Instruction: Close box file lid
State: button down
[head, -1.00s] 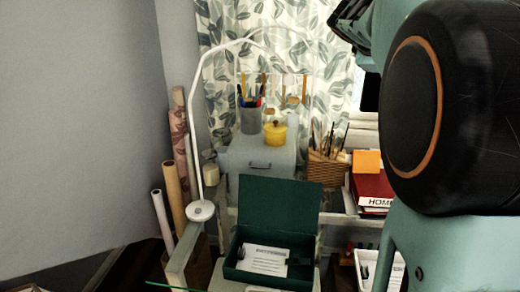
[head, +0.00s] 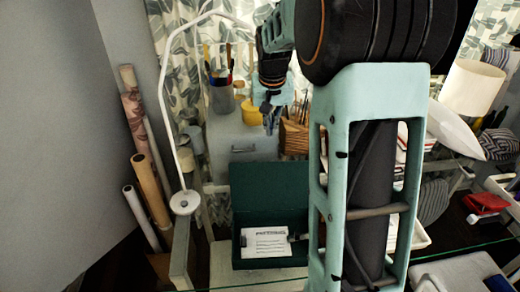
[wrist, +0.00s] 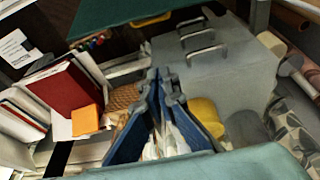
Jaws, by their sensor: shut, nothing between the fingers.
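The dark green box file (head: 268,200) stands open in the head view, low centre. Its lid (head: 265,185) is raised at the back, and a white printed sheet lies inside under a dark clip. Part of its right side is hidden by my arm.
A grey drawer unit (head: 235,140) with a pen pot (head: 222,97) and yellow pot (head: 252,112) stands behind the box file. A wicker basket (head: 294,138) is to its right, a white lamp (head: 185,202) to its left. Red books (wrist: 72,95) show in the wrist view.

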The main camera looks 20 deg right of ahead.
notch_tip(320, 180, down, 10)
jog(key=s+a+p, duration=0.1)
jog(key=p, duration=0.1)
jog(key=shift+s+r, duration=0.15)
jog(key=shift+s, duration=0.05)
dwell(0.4)
jog(key=shift+s+a+b, duration=0.1)
jog(key=shift+b, duration=0.45)
